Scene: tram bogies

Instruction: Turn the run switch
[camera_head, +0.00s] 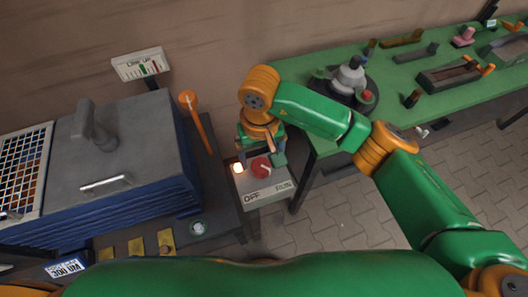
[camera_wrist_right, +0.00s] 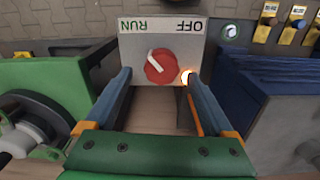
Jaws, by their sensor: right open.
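The run switch is a round red knob (camera_head: 261,166) with a white pointer mark, on a light grey panel (camera_head: 266,190) lettered OFF and RUN. In the right wrist view the knob (camera_wrist_right: 160,67) shows between my fingers, with its white mark slanting toward the RUN side. A lit lamp (camera_wrist_right: 187,77) glows beside the knob on the panel. My right gripper (camera_head: 260,157) is open above the panel, its fingers on either side of the knob; I cannot tell whether they touch it. My left gripper is not in view.
A grey machine with blue bellows (camera_head: 95,150) stands left of the panel, with an orange-handled lever (camera_head: 195,112) near it. A green bench (camera_head: 400,75) with parts lies right. A dial sign (camera_head: 141,65) stands behind. Paved floor (camera_head: 345,210) is clear in front.

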